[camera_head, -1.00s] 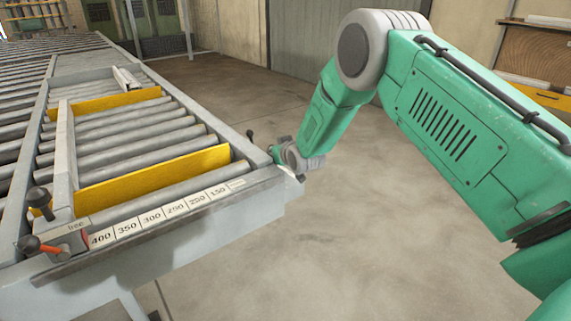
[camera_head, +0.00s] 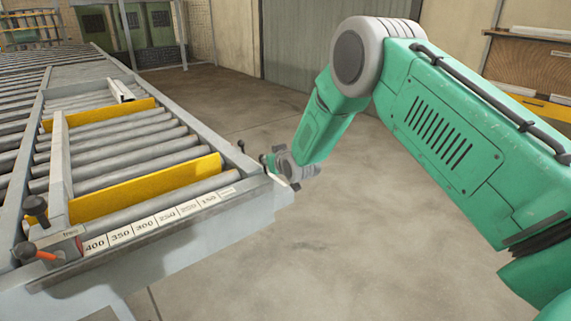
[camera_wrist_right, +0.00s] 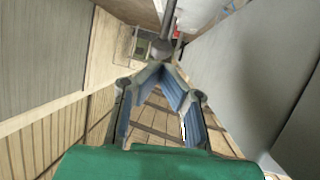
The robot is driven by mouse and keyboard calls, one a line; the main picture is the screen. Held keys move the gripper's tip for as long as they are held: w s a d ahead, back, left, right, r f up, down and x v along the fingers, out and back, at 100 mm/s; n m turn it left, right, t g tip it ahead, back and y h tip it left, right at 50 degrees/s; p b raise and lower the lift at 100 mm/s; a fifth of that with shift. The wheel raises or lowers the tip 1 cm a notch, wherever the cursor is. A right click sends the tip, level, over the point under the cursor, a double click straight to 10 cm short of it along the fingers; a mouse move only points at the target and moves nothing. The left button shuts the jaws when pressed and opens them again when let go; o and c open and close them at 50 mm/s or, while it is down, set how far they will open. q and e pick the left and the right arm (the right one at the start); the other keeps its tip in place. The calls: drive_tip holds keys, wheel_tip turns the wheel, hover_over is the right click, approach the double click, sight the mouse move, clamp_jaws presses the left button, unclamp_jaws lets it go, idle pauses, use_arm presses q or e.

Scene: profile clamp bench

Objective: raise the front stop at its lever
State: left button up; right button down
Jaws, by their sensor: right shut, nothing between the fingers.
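The nearer yellow plate (camera_head: 150,188), seemingly the front stop, lies across the rollers of the bench. A small dark knob (camera_head: 241,147) stands at the bench's right edge near its end; I cannot tell for certain that it is the stop's lever. My right gripper (camera_head: 268,160) is just right of this knob, small and partly hidden by its own wrist. In the right wrist view its fingers (camera_wrist_right: 161,68) meet at the tips with nothing between them. A metal rod with a rounded end (camera_wrist_right: 162,48) shows just beyond the tips. My left gripper is not in view.
A second yellow plate (camera_head: 100,113) lies farther back. A numbered scale (camera_head: 155,220) runs along the bench's front edge. A black knob (camera_head: 36,207) and an orange-tipped handle (camera_head: 38,253) are at the front left. The floor (camera_head: 300,260) right of the bench is clear.

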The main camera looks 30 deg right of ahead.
use_arm(q)
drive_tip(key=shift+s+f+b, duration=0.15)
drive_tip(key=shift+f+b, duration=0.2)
drive_tip(key=shift+b, duration=0.1)
use_arm(e)
drive_tip(key=v, duration=1)
drive_tip(key=shift+r, duration=0.3)
drive_tip(key=shift+w, duration=0.15)
